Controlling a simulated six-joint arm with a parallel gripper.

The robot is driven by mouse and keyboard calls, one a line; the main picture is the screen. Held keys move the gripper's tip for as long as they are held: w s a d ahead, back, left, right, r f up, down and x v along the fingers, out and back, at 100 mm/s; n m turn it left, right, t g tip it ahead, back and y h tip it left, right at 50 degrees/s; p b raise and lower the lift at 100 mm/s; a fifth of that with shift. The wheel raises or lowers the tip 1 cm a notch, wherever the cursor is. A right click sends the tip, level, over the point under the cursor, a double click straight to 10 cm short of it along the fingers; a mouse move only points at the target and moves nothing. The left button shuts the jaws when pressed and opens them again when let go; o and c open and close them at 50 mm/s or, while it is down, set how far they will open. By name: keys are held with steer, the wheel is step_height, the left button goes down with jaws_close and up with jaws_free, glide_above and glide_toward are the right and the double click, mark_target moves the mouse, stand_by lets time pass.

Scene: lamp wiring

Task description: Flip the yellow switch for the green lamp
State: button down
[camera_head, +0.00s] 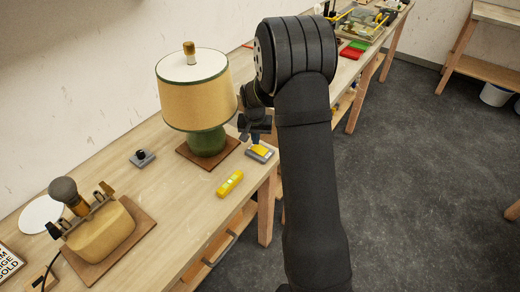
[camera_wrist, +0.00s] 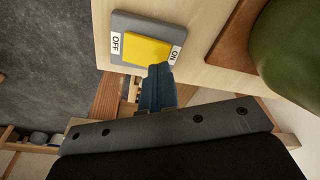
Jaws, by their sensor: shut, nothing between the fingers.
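The yellow switch (camera_head: 260,150) sits on a grey plate near the table's front edge, right of the green lamp. In the wrist view the yellow rocker (camera_wrist: 133,50) lies between an "OFF" label on the left and an "ON" label on the right. The green lamp (camera_head: 206,142) has a tan shade and stands on a brown board; its green base (camera_wrist: 291,45) also shows at the wrist view's right. My gripper (camera_wrist: 158,72) is shut and empty, its tips at the rocker's lower edge near the ON end. I cannot tell whether they touch it, or whether the lamp is lit.
A yellow level (camera_head: 230,183) lies left of the switch near the front edge. A small dark knob on a grey base (camera_head: 142,158) sits left of the lamp. A tan lamp body with a bulb (camera_head: 100,232) lies on a board at the lower left.

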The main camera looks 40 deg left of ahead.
mark_target(256, 147)
steer(key=shift+f, duration=0.85)
stand_by(0.3)
steer(key=shift+r, duration=3.5)
step_height(256, 147, down, 7)
steer(key=shift+f, duration=0.1)
steer(key=shift+r, duration=0.2)
steer(key=d+r+m, duration=0.2)
steer(key=r+m, duration=0.1)
steer(key=r, duration=0.4)
steer(key=d+r+m+g+y, duration=0.1)
steer(key=d+r+m, duration=0.1)
steer(key=r, duration=0.6)
steer(key=shift+d+m+g, duration=0.3)
steer(key=shift+d+m, duration=0.05)
steer(key=shift+m, duration=0.15)
